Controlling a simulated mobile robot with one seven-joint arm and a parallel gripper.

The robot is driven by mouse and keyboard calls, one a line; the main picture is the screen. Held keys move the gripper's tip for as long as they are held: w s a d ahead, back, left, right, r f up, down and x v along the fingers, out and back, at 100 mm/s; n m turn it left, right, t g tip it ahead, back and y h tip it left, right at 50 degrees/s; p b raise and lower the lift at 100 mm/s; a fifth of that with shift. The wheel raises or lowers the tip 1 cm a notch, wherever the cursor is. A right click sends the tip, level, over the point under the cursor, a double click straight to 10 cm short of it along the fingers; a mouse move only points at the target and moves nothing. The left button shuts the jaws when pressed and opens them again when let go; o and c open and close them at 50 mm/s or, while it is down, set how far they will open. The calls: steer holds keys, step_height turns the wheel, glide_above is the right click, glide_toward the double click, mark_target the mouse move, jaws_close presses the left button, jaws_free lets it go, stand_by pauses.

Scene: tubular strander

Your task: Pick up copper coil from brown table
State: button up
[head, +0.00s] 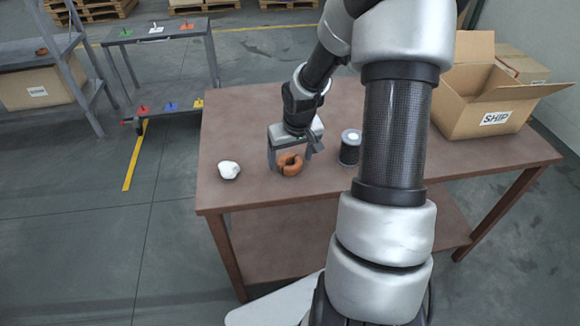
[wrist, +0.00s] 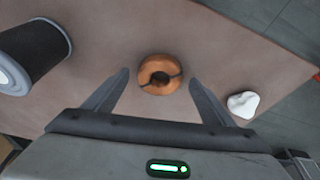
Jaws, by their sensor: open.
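The copper coil (head: 290,164) is an orange-brown ring with a dark band, lying on the brown table (head: 240,130) near its front edge. In the wrist view the copper coil (wrist: 160,75) lies between and just beyond the fingertips. My gripper (head: 292,164) is open above the coil, with its fingers pointing down. In the wrist view my gripper (wrist: 158,74) has one finger on each side of the coil, with visible gaps. Whether the fingertips reach down to the coil's height is hard to tell.
A white lump (head: 229,170) lies left of the coil. A dark spool with a pale top (head: 350,148) stands to its right. An open SHIP box (head: 486,112) sits at the table's right end. A cart (head: 165,75) and shelf (head: 35,60) stand at the left.

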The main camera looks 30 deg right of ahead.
steer(key=shift+f, duration=0.15)
steer(key=shift+c, duration=0.4)
steer(key=c, duration=1.2)
